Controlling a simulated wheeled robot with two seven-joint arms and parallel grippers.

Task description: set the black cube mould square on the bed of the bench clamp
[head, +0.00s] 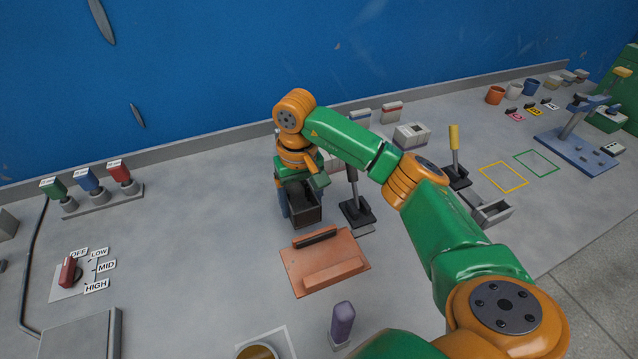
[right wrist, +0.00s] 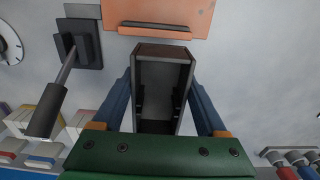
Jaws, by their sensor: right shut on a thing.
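The black cube mould (head: 306,214) is a dark open-topped box. My right gripper (head: 301,206) is shut on it, with a blue finger on either side, as the right wrist view also shows for the mould (right wrist: 163,52). The orange-brown bed of the bench clamp (head: 345,262) lies just in front of the mould in the head view, with a dark bar at its back and an orange block at its front. The bed also shows at the top of the right wrist view (right wrist: 190,15). The mould is beside the bed, not over it. Its height above the bench is unclear. My left gripper is not in view.
A black lever stand (head: 356,211) is close to the right of the mould. A purple-handled tool (head: 342,322) stands in front of the bed. A labelled dial switch (head: 68,272) and bottles on a rack (head: 100,205) are at left. Bench between them and the mould is clear.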

